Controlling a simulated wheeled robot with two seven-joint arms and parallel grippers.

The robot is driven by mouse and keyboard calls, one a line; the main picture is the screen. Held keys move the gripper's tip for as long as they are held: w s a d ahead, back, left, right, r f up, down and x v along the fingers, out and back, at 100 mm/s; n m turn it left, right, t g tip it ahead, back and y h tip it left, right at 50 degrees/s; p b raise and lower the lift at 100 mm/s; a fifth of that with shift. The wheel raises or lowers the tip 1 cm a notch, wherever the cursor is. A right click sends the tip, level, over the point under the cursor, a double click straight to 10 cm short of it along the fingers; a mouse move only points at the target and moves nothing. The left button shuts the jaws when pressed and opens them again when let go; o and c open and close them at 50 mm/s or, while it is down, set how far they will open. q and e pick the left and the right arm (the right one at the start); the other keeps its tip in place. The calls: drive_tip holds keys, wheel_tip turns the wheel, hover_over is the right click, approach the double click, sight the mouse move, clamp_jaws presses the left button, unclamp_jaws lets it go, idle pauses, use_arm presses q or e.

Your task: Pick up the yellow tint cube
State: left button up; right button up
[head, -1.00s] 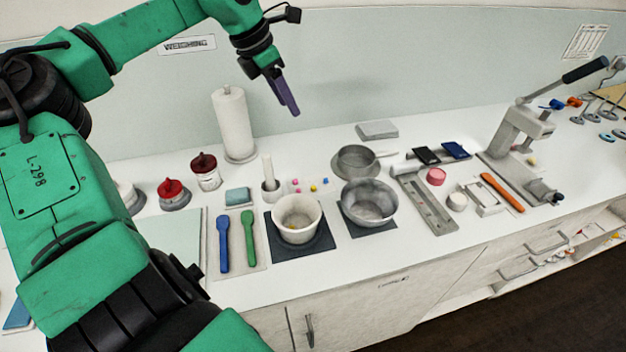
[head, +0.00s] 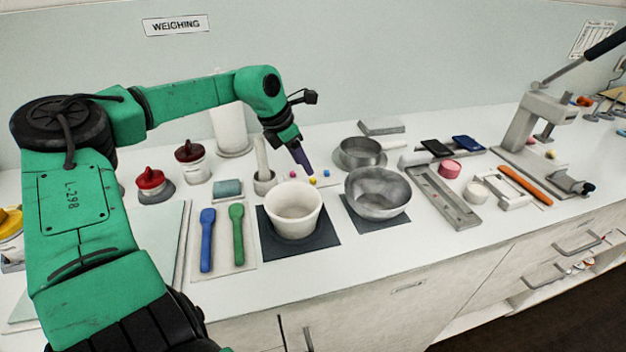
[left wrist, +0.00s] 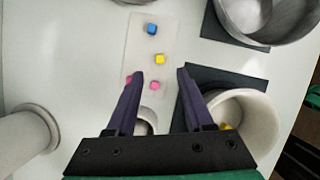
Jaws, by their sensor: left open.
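The yellow tint cube (head: 312,181) sits on a pale strip on the counter, between a pink cube (head: 292,174) and a blue cube (head: 326,173). In the left wrist view the yellow cube (left wrist: 159,59) lies just beyond my left fingertips, roughly centred between them. My left gripper (left wrist: 161,73) is open and empty, pointing down above the strip; it also shows in the head view (head: 304,170). A pink cube (left wrist: 155,85) lies between the fingers, another shows partly behind the left finger, and the blue cube (left wrist: 151,28) lies farther out. My right gripper is not in view.
A white pot (head: 292,211) stands close in front of the cubes, with something yellow inside in the wrist view. A metal bowl (head: 377,196) is to the right. A mortar with an upright pestle (head: 262,158) and a paper roll (head: 229,128) stand to the left.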

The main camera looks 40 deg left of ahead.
sight(314, 183)
use_arm(q)
drive_tip(key=p+x, duration=0.1)
drive_tip(key=x, duration=0.4)
drive_tip(key=shift+w+f, duration=0.25)
drive_tip(key=shift+s+r, duration=0.1)
clamp_jaws()
